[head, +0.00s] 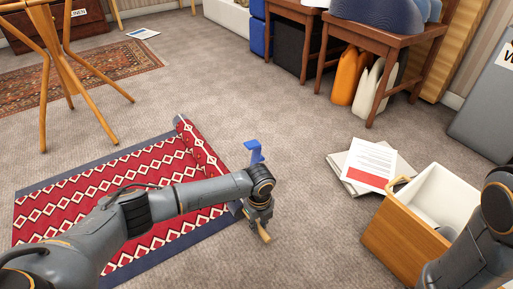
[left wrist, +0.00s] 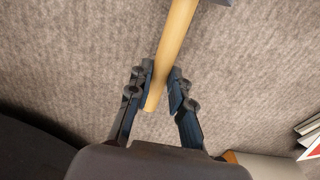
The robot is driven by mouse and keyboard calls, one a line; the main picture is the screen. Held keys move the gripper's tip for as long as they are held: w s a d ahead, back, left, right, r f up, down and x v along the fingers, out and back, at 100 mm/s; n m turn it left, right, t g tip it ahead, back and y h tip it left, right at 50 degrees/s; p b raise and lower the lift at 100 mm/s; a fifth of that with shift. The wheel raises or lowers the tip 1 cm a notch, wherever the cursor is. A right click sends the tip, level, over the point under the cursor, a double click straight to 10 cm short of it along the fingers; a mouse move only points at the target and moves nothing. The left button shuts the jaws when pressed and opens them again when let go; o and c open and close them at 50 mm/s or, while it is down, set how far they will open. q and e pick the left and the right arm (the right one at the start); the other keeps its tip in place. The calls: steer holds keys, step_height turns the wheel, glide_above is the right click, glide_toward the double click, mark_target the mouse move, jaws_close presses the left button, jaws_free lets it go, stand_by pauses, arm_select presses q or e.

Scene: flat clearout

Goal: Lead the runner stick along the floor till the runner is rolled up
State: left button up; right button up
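The runner (head: 95,190), red with white diamonds and a dark blue border, lies mostly flat on the floor at left. Its right end is a thin roll (head: 200,148), partly hidden by my left arm. My left gripper (head: 261,222) is low over the floor at the roll's near end. Its fingers are closed around the wooden runner stick (head: 265,236), whose tip sticks out past them. In the left wrist view the pale stick (left wrist: 172,50) runs between both finger pads (left wrist: 161,85). My right arm shows at the lower right; its gripper is out of view.
A wooden drawer box (head: 405,240) and papers (head: 368,165) lie right of the gripper. A wooden stand (head: 70,65) is at upper left, near another rug (head: 90,75). Desks with bottles (head: 350,75) stand at the back.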

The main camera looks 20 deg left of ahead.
arm_select(q)
jaws_close()
steer(key=shift+s+a, duration=0.1)
steer(key=s+a+p, duration=0.1)
steer(key=p, duration=0.1)
steer(key=s+a+p, duration=0.1)
steer(key=s+p, duration=0.1)
steer(key=shift+s+a+r, duration=0.15)
steer(key=shift+a, duration=0.1)
steer(key=shift+s+a+p, duration=0.45)
steer(key=shift+s+p, duration=0.1)
steer(key=shift+p, duration=0.2)
steer(key=shift+s+a+f, duration=0.1)
steer(key=shift+f, duration=0.1)
